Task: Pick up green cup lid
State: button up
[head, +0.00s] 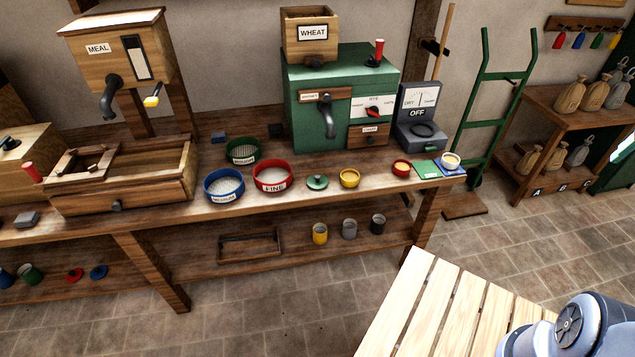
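A small round green lid (317,182) with a knob on top lies on the workbench. It sits between the red-rimmed sieve marked FINE (273,177) and a small yellow bowl (349,178), apart from both. A green cup (30,274) stands on the lower shelf at far left, near a red lid (74,275) and a blue lid (98,272). Part of my arm shows at the bottom right, over a slatted wooden surface. My gripper is not in the picture.
The green mill (340,100) stands behind the lid. A blue-rimmed sieve (224,186) and a green-rimmed sieve (242,151) are to its left. The bench's front edge is close to the lid. The slatted pallet-like top (440,310) lies in front right.

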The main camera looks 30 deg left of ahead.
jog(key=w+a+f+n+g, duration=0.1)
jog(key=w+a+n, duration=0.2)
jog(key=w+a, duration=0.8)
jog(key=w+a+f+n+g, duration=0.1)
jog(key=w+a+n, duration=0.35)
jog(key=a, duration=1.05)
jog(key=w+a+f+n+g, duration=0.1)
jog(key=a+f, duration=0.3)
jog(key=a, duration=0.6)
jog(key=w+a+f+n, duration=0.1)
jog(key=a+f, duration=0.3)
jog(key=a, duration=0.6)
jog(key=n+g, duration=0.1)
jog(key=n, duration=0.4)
send_near(317, 176)
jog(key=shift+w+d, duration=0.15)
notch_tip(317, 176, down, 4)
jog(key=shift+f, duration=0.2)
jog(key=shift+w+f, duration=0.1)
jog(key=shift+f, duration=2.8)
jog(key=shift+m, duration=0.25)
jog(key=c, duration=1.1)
